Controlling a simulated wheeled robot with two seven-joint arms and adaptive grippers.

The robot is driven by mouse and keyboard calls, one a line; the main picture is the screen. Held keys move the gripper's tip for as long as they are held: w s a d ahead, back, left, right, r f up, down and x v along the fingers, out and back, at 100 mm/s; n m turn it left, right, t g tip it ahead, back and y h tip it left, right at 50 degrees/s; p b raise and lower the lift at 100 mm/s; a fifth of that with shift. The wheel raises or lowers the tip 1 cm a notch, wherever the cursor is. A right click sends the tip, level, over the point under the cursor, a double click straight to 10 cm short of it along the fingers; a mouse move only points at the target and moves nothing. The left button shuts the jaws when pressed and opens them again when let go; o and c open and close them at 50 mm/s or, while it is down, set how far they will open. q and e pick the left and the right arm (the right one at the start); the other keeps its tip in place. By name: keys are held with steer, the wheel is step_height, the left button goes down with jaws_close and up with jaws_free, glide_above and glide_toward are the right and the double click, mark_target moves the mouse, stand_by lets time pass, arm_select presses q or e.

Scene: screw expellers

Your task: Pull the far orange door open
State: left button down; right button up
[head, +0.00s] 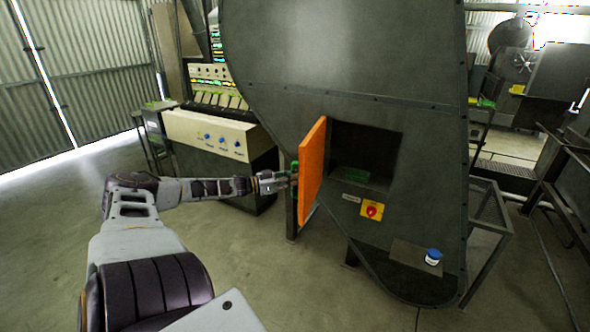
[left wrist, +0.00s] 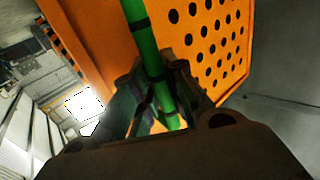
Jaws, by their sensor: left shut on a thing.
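The orange door (head: 312,170) stands swung out from the dark grey machine, leaving a dark square opening (head: 364,155) beside it. A green handle (head: 294,167) is on the door's left face. My left gripper (head: 289,178) is at that handle, its arm reaching in from the left. In the left wrist view the fingers (left wrist: 160,115) are closed around the green handle bar (left wrist: 141,38). Behind the bar is the orange door (left wrist: 215,45), with a panel of round dark holes. My right gripper does not show in either view.
The large grey machine housing (head: 345,60) fills the middle. A yellow plate with a red knob (head: 372,210) and a blue button (head: 433,257) are below the opening. A control console (head: 215,138) stands behind my left arm. Concrete floor (head: 50,220) is clear at left.

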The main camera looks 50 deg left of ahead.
arm_select(q)
steer(key=shift+w+a+r, duration=0.15)
steer(key=shift+r, duration=0.25)
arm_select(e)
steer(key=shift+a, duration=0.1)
arm_select(q)
steer(key=c, duration=1.5)
jaws_free()
steer(key=shift+f, duration=0.2)
steer(key=shift+o, duration=0.2)
steer(key=shift+f, duration=0.15)
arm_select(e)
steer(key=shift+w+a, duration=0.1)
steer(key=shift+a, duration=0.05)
arm_select(q)
steer(key=shift+s+f, duration=0.1)
steer(key=shift+s, duration=0.15)
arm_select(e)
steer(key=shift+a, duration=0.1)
arm_select(q)
steer(key=shift+s+a, duration=0.15)
steer(key=shift+s, duration=0.4)
steer(key=shift+s+a, duration=0.25)
steer(key=shift+s, duration=0.45)
steer(key=v, duration=0.8)
steer(key=shift+s+a, duration=0.25)
steer(key=shift+s, duration=0.1)
